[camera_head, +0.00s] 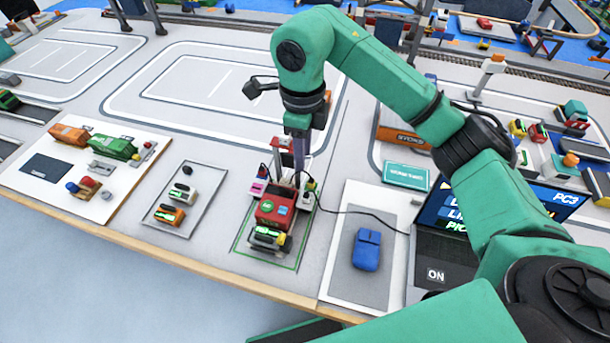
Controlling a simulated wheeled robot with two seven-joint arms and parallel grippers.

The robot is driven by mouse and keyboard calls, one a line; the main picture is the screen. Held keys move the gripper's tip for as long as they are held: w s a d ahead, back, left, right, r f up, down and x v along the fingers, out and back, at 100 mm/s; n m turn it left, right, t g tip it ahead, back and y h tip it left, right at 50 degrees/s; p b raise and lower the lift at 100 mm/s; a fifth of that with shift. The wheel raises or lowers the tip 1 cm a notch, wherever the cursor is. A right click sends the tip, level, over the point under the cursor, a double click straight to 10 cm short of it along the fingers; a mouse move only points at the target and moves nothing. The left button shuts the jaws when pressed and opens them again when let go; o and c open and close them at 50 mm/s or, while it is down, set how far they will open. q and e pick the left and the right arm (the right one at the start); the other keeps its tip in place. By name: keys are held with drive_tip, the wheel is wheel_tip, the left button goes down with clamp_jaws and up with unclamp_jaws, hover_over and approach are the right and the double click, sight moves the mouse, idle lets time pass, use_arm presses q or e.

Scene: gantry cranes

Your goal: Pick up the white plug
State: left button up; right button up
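A small white piece (182,193) that looks like the white plug lies on a grey mat (206,187) left of centre. It lies between a small black piece (187,170) and an orange piece (169,215). Another small whitish piece (308,185) is beside the red model vehicle (275,211), close to my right gripper. My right gripper (299,178) points down just behind the red vehicle, well to the right of the grey mat. Its fingertips are small and partly hidden, so I cannot tell whether it is open or holds anything. My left gripper is not in view.
A white board (100,196) with model vehicles is at the left. The table's wooden front edge (160,251) is near. White-lined floor area behind is mostly clear.

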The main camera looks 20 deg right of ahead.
drive_tip(key=p, duration=0.2)
hover_over(306, 195)
wheel_tip(306, 195, down, 6)
wheel_tip(306, 195, down, 6)
drive_tip(key=shift+f+p, duration=0.25)
drive_tip(key=shift+p, duration=1)
drive_tip(key=shift+f, duration=0.3)
drive_tip(key=shift+c, duration=0.3)
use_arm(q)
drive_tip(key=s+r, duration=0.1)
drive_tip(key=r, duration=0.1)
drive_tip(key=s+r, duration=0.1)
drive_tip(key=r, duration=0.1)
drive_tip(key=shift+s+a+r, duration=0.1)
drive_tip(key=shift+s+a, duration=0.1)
use_arm(e)
clamp_jaws()
